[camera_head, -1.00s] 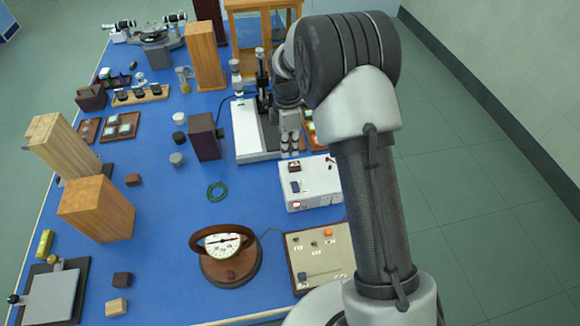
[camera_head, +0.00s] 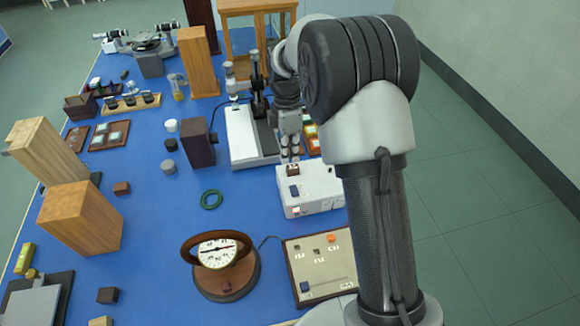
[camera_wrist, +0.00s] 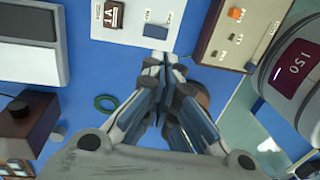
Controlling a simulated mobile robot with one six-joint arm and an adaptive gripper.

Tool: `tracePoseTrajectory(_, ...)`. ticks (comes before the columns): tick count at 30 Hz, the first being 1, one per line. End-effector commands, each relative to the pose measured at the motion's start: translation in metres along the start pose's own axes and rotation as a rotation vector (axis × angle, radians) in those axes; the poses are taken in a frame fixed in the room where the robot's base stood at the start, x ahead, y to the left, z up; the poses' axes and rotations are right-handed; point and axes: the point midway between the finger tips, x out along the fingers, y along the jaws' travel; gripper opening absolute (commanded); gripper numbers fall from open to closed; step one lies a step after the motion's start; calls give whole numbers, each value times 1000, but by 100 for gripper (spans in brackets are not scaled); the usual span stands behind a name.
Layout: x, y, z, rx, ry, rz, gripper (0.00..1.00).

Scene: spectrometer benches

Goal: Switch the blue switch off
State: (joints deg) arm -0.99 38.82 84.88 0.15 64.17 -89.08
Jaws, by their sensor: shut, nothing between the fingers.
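A white box (camera_head: 318,187) stands on the blue bench. On its top is a blue switch (camera_head: 294,190), with a dark brown block (camera_head: 293,170) behind it. In the wrist view the blue switch (camera_wrist: 155,32) sits near the edge of the white box (camera_wrist: 125,29), close to the fingertips. I cannot tell its on or off position. My gripper (camera_head: 290,152) is shut and empty, pointing down beyond the box's far edge in the head view. Its fingertips (camera_wrist: 161,62) appear just short of the switch in the wrist view, apart from it as far as I can tell.
A beige panel (camera_head: 322,262) with an orange knob and another blue part stands nearer, beside a round dial meter (camera_head: 218,251). A white-based instrument (camera_head: 243,135) stands left of the gripper. A green ring (camera_head: 211,200) lies on clear blue bench to the left.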

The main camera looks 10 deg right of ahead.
Motion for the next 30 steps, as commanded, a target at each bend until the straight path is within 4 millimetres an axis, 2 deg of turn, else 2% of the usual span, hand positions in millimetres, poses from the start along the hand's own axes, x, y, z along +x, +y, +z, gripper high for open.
tracePoseTrajectory(1, 12, -1, 0, 0, 0, -5, 0)
tracePoseTrajectory(9, 71, -1, 0, 0, 0, -6, 0)
tracePoseTrajectory(15, 107, -1, 0, 0, 0, -5, 0)
tracePoseTrajectory(21, 125, 0, 0, 0, 0, -2, 0)
tracePoseTrajectory(30, 127, -1, 0, 0, 0, -2, 0)
